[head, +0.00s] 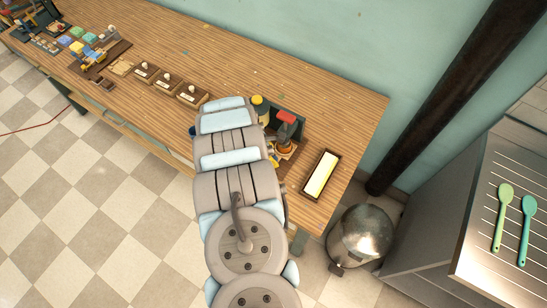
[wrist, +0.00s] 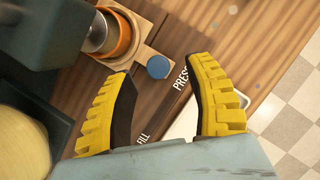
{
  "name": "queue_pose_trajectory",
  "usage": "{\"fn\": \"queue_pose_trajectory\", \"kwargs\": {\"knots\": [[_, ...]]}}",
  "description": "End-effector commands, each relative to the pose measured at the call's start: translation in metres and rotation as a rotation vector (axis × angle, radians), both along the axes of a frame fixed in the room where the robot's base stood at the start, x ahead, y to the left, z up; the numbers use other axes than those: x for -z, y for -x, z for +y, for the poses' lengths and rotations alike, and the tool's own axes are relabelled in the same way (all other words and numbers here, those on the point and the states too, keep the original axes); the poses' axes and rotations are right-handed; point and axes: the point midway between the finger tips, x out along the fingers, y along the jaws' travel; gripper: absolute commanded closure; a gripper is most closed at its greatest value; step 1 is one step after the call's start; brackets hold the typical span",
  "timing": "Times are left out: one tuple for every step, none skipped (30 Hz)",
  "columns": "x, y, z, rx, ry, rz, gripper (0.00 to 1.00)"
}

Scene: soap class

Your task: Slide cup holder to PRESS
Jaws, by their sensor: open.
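The cup holder (wrist: 141,49) is a light wooden piece with an orange round cup (wrist: 125,28) in it and a blue knob (wrist: 158,67) at its end. The cup lies beneath or close against the metal cylinder of the press (wrist: 97,32). The PRESS label (wrist: 181,79) is just right of the knob; the FILL label (wrist: 143,137) is lower. My gripper (wrist: 161,67) is open, its yellow fingers on either side of the knob; contact cannot be told. In the head view, the press's red handle (head: 286,117) shows, and my arm hides most of my gripper.
A dark-framed tray with a pale yellow inside (head: 321,175) lies to the right on the wooden table (head: 345,115). Several small wooden boxes (head: 167,83) stand to the left. A yellow round thing (wrist: 20,145) is at the wrist view's lower left.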

Motion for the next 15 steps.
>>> {"fn": "queue_pose_trajectory", "kwargs": {"knots": [[-0.005,0.000,0.002,-0.001,0.001,0.000,0.46],[-0.008,0.001,0.003,-0.001,0.001,0.000,0.46],[-0.013,0.001,0.005,-0.001,0.000,0.001,0.46],[-0.016,0.001,0.007,-0.001,0.000,0.001,0.46],[-0.020,0.001,0.008,-0.001,0.000,0.000,0.46],[-0.024,0.001,0.010,-0.001,0.000,0.000,0.46],[-0.027,0.002,0.011,-0.001,0.000,0.000,0.46],[-0.030,0.002,0.012,-0.001,0.001,0.000,0.46],[-0.034,0.002,0.013,0.000,0.001,0.000,0.46],[-0.037,0.002,0.015,0.000,0.001,0.000,0.46],[-0.041,0.003,0.016,0.000,0.001,0.000,0.46],[-0.046,0.003,0.018,0.000,0.001,0.000,0.46],[-0.049,0.003,0.019,0.000,0.001,0.000,0.46],[-0.053,0.004,0.021,0.000,0.001,0.000,0.46],[-0.057,0.004,0.023,0.000,0.001,0.000,0.46]]}}
